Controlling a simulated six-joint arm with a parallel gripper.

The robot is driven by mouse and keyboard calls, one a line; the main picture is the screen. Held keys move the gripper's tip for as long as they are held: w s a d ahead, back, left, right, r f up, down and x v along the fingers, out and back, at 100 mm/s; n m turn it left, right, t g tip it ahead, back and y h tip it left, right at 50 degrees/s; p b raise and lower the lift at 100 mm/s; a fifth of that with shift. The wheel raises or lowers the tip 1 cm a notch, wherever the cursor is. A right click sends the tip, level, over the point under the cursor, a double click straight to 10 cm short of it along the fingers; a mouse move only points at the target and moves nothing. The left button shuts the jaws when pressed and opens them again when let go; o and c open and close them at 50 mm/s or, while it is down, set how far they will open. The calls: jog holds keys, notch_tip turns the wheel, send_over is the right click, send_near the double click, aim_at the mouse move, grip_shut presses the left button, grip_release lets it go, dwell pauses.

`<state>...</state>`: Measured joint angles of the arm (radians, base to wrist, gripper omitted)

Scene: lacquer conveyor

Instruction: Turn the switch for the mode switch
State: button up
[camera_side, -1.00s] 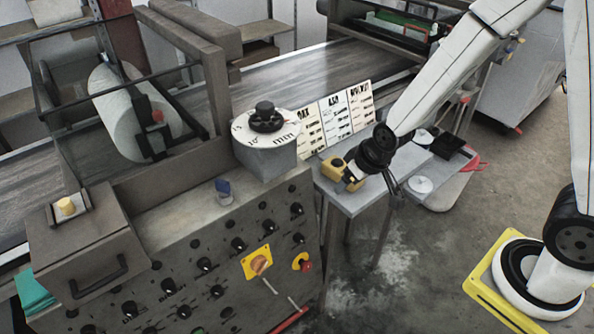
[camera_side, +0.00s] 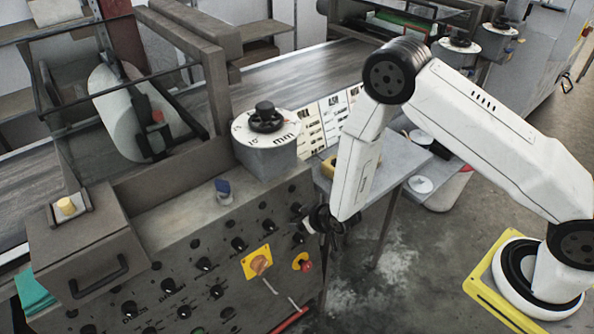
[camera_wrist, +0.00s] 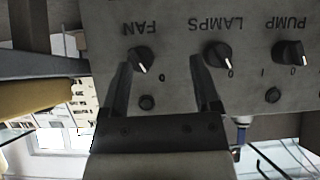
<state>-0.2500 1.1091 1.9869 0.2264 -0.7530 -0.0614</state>
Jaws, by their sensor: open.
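My gripper (camera_side: 322,222) is at the right end of the grey control panel (camera_side: 180,255). In the wrist view, its two fingers (camera_wrist: 160,70) are open and apart in front of the panel, with nothing between them. The left finger is near the FAN switch (camera_wrist: 142,60), the right near the LAMPS switch (camera_wrist: 217,55). The PUMP switch (camera_wrist: 291,52) is further right. All are black knobs with white pointers, and their labels appear upside down. I cannot read a mode switch label in either view, so I cannot tell which knob it is.
An orange rotary switch on a yellow plate (camera_side: 258,262) and a red button (camera_side: 306,266) sit low on the panel. A round mm dial (camera_side: 266,125) stands above it. A small grey table (camera_side: 395,170) stands behind my arm. Open floor lies in front of my base.

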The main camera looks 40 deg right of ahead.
notch_tip(320, 180, down, 6)
jog(key=s+f+n+t, duration=0.1)
jog(key=s+n+t, duration=0.1)
jog(key=n+t+h, duration=0.1)
jog(key=n+t, duration=0.2)
jog(key=n, duration=0.2)
send_near(303, 242)
jog(key=shift+x, duration=1.1)
jog(key=shift+w+f, duration=0.1)
jog(key=shift+w, duration=0.05)
jog(key=shift+x, duration=3.7)
jog(key=shift+c, duration=0.2)
grip_shut()
